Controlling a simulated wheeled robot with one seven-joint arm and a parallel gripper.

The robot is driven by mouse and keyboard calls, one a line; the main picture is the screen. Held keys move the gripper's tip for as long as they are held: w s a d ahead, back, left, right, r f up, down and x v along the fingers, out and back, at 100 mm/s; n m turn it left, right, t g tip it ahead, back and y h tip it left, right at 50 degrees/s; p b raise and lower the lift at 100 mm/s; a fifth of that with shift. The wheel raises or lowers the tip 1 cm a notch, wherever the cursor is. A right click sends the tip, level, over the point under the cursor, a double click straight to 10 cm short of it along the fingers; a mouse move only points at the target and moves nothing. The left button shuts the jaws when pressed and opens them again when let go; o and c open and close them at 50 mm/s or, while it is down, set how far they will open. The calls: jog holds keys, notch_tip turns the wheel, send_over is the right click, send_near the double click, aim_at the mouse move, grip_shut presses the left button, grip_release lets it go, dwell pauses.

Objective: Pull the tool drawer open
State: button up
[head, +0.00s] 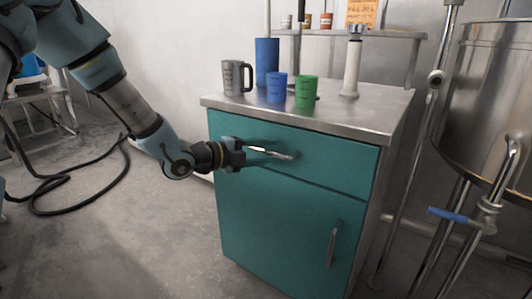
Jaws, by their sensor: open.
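The tool drawer (330,162) is the upper teal front of a metal-topped cabinet. It looks shut, with its front nearly flush with the cabinet. Its metal handle (283,156) is a short horizontal bar near the middle of the front. My gripper (258,152) reaches in from the left and is open, with its fingers at the left end of the handle. I cannot tell whether the fingers are around the bar or touching it, because the gripper hides that end.
A lower door has a vertical handle (332,248). A steel tank (488,95) stands at right. Floor at left front is clear; a black hose (75,180) lies farther back.

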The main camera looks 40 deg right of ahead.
grip_shut()
dwell(1.4)
